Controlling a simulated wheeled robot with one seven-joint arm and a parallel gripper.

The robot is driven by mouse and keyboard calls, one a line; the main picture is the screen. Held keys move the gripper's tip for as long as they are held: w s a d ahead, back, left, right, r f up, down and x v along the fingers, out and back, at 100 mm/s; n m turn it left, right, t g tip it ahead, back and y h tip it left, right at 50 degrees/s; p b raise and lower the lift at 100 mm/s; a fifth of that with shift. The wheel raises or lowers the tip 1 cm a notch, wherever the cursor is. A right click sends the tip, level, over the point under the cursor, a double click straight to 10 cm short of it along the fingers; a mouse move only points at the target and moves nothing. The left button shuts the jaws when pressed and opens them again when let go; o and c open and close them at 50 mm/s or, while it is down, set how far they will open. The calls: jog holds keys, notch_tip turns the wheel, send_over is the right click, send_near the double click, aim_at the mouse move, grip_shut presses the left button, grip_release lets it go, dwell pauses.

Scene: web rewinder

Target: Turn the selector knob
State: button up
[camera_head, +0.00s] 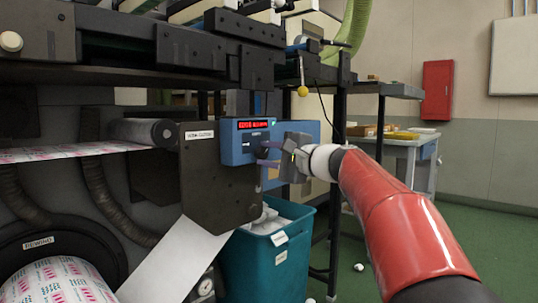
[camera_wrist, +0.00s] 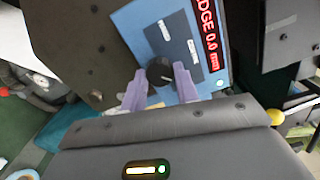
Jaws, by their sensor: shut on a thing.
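The selector knob (camera_wrist: 160,71) is a small round black knob with a pale pointer line on a dark plate of the blue control box. The blue control box (camera_head: 234,150) has a red lit display and is mounted on the web rewinder; it also shows in the wrist view (camera_wrist: 133,22). My gripper (camera_head: 262,153) reaches it from the right in the head view. In the wrist view its two purple fingers (camera_wrist: 160,82) are closed on either side of the knob. In the head view the knob is too small to make out clearly.
A teal bin (camera_head: 265,262) with white scraps stands below the box. A dark plate (camera_head: 205,185) adjoins the box on the left, with a white web running down beside it. A yellow ball (camera_head: 303,91) hangs above my wrist. Green floor lies open at right.

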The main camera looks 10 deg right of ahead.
jog(key=o, duration=1)
jog(key=shift+c, duration=0.2)
jog(key=shift+d, duration=0.1)
jog(key=v, duration=0.7)
jog(key=shift+s+d+b, duration=0.2)
jog(key=shift+s+b, duration=0.15)
